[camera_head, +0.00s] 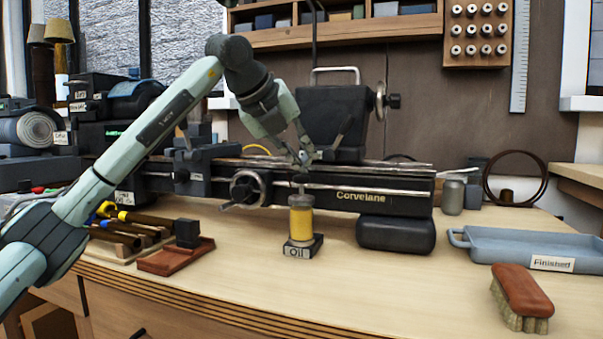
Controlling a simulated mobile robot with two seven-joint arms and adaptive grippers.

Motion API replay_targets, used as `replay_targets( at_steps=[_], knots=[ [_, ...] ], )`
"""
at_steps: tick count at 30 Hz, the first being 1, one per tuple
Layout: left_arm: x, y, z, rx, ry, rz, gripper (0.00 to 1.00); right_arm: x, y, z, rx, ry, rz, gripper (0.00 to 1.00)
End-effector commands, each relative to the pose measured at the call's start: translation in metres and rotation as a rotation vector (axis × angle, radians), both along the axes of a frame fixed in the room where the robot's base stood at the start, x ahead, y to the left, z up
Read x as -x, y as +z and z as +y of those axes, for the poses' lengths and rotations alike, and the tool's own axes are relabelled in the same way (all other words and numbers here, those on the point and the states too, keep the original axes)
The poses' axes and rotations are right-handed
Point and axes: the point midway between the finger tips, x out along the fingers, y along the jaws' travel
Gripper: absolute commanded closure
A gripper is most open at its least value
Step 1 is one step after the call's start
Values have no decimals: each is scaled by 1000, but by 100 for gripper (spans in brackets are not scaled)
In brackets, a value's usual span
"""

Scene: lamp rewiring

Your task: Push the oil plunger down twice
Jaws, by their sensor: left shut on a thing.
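The oil dispenser (301,221) stands upright on the bench in front of the lathe. It has a yellow body with a grey collar on top and a dark base labelled "Oil". My left gripper (303,172) reaches down from above and is shut at the top of the dispenser, where the plunger is. The fingers hide much of the plunger, so how far down it sits is hard to tell. My right gripper does not show.
The lathe marked "Corvelane" (361,197) stands close behind the dispenser, its handwheel (248,188) to the left. A reddish tray (160,263) lies left. A blue "Finished" tray (490,244) and a brush (523,291) lie right. The bench front is clear around the dispenser.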

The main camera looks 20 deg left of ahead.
Motion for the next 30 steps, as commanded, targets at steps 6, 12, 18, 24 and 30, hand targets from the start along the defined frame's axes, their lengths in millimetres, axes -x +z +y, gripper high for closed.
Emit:
replay_targets(
  at_steps=[6,12,18,24,30],
  knots=[
    [0,-4,0,-1,0,3,100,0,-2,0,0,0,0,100],
    [0,-7,0,-1,0,3,100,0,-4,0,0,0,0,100],
    [0,-10,0,-2,1,3,100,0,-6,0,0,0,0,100],
    [0,-12,0,-1,0,4,100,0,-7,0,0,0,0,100],
    [0,-15,0,-1,0,4,100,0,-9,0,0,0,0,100]
  ],
)
